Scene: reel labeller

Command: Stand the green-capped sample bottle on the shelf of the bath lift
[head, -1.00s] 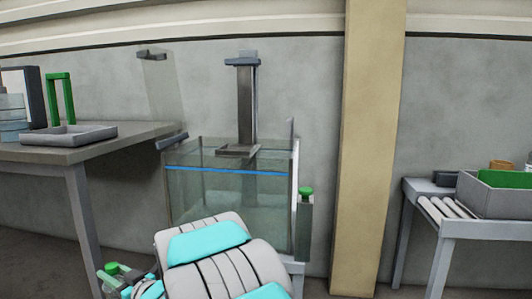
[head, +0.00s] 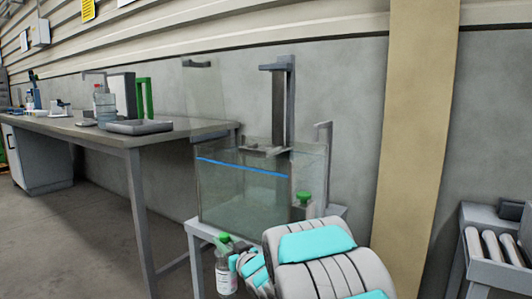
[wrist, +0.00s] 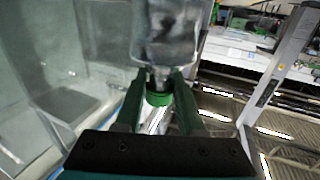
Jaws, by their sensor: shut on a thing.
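The sample bottle (head: 226,281), clear with a white label, hangs roughly upright below my gripper (head: 238,260) in the head view, in front of the glass bath. In the wrist view my gripper (wrist: 158,85) is shut on the bottle (wrist: 168,35) at its neck, by the green cap (wrist: 158,98). The bath lift (head: 279,105) is a dark column behind the bath, with a small flat shelf (head: 262,151) at its foot near the bath's top. The shelf is empty as far as I see. The bottle is apart from it, lower and nearer me.
The glass bath (head: 240,195) with a blue line stands on a grey stand (head: 196,228). A green-topped post (head: 304,199) stands at its right front. A long bench (head: 120,135) with a tray (head: 140,127) is left. A beige pillar (head: 415,120) and roller table (head: 490,270) are right.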

